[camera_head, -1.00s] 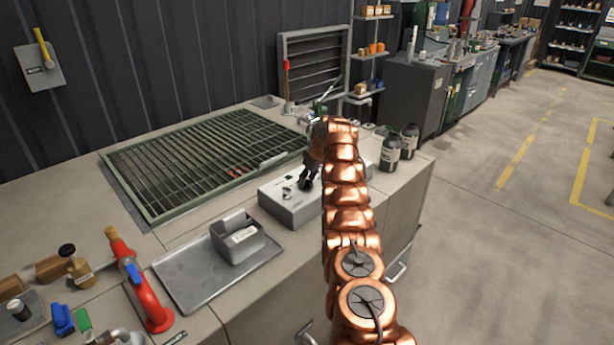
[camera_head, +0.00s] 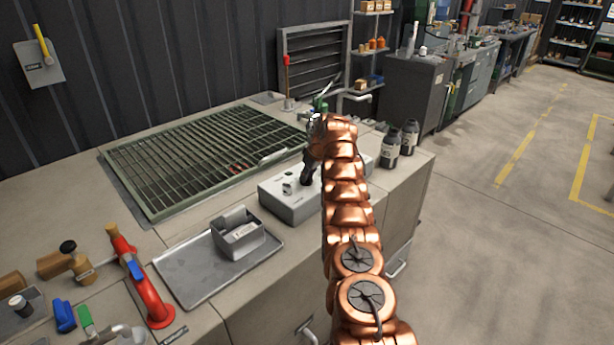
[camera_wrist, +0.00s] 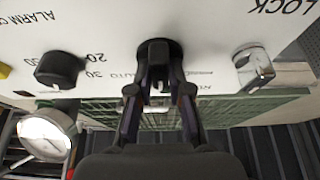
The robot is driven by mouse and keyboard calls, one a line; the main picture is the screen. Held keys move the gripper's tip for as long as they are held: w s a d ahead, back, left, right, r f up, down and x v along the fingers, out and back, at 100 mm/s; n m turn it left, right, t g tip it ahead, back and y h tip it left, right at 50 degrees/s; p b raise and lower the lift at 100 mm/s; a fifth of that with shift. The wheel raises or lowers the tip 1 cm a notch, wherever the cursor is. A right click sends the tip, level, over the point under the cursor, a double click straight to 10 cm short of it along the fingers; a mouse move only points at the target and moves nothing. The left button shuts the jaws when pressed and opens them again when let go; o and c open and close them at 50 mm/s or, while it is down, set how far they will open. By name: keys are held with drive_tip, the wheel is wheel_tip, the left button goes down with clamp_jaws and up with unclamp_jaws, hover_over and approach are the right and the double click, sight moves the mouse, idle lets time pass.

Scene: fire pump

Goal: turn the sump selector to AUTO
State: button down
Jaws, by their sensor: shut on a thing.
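The selector is a black knob (camera_wrist: 158,50) in the middle of a white panel (camera_wrist: 110,20) in the wrist view. My gripper (camera_wrist: 158,84) is shut on it, one finger on each side. The word AUTO is printed just left of the fingers; other print beside the knob is partly hidden. The knob's pointer direction is hard to tell. In the head view the panel is the top of a pale box (camera_head: 291,207) on the counter, and my gripper (camera_head: 306,178) reaches down to it, with the knob hidden.
In the wrist view another black knob (camera_wrist: 60,69) is left of the selector and a chrome key switch (camera_wrist: 253,68) is right, under LOCK. A tray (camera_head: 190,275) with a grey bin, a green grating (camera_head: 200,160) and dark bottles (camera_head: 390,150) surround the box.

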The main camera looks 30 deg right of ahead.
drive_tip(key=shift+a+f+m+b, duration=0.15)
drive_tip(key=shift+m+b, duration=0.25)
drive_tip(key=shift+b, duration=0.5)
drive_tip(key=shift+m+h+b, duration=0.4)
drive_tip(key=shift+m+b, duration=0.2)
drive_tip(key=shift+b, duration=0.4)
drive_tip(key=shift+m+h+b, duration=0.3)
drive_tip(key=shift+m+b, duration=0.6)
drive_tip(key=m+h, duration=0.1)
drive_tip(key=m, duration=0.3)
drive_tip(key=shift+m+h+b, duration=0.3)
drive_tip(key=shift+h+b, duration=0.05)
drive_tip(key=shift+h, duration=0.05)
drive_tip(key=shift+a+m+g+h+p, duration=0.1)
drive_tip(key=shift+m+g+h+p, duration=0.25)
drive_tip(key=shift+m, duration=0.65)
drive_tip(key=shift+m+p, duration=0.3)
drive_tip(key=shift+m, duration=0.3)
drive_tip(key=shift+m+g, duration=0.25)
drive_tip(key=shift+m, duration=0.05)
drive_tip(key=c, duration=1.1)
unclamp_jaws()
